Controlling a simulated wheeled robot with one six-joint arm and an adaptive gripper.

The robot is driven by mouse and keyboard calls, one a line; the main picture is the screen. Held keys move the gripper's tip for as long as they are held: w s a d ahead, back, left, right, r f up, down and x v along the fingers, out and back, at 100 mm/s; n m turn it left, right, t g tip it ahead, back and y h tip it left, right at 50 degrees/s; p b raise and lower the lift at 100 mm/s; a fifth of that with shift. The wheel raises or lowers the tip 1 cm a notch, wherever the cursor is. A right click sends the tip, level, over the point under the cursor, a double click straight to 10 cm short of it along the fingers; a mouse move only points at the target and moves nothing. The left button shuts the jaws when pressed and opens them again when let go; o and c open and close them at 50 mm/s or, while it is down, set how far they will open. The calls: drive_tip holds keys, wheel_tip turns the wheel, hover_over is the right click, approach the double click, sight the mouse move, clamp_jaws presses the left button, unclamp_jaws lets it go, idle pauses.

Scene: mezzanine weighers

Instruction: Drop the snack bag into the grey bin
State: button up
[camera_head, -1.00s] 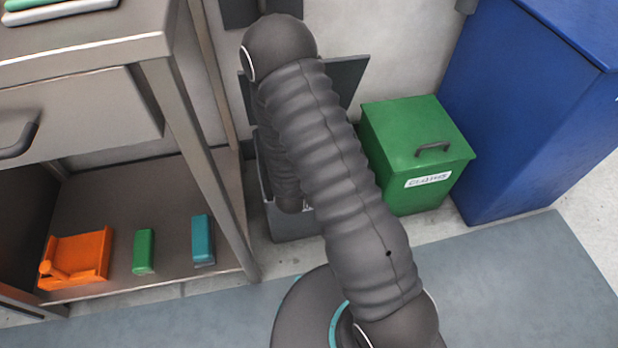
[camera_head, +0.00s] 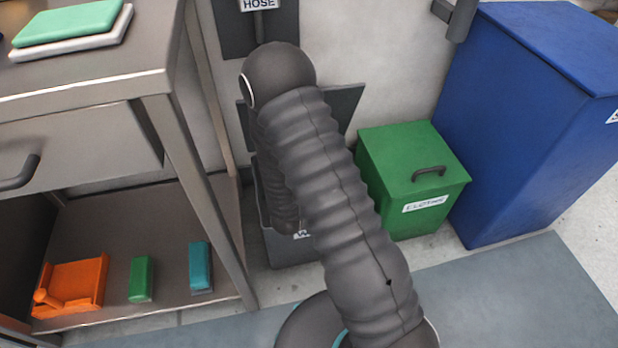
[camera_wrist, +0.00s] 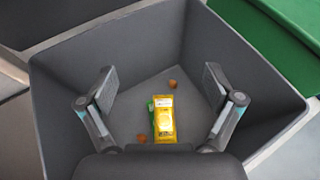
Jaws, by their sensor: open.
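The snack bag (camera_wrist: 164,121) is yellow and lies on the floor of the grey bin (camera_wrist: 75,60) in the wrist view. My gripper (camera_wrist: 160,92) is open and empty above the bin, its two fingers apart on either side of the bag in the picture. The bag is clear of both fingers. In the head view the grey bin (camera_head: 292,252) stands behind my arm, with its raised lid (camera_head: 345,105) showing beside the arm. My gripper and the bag are hidden in that view.
Inside the bin are small brown bits (camera_wrist: 172,84) and a green item beside the bag. A green lidded bin (camera_head: 415,185) and a tall blue bin (camera_head: 530,130) stand to the right. A metal bench (camera_head: 100,70) with a lower shelf (camera_head: 110,230) stands to the left.

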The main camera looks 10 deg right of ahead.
drive_tip(key=v, duration=0.7)
drive_tip(key=shift+s, duration=0.15)
drive_tip(key=shift+a, duration=0.15)
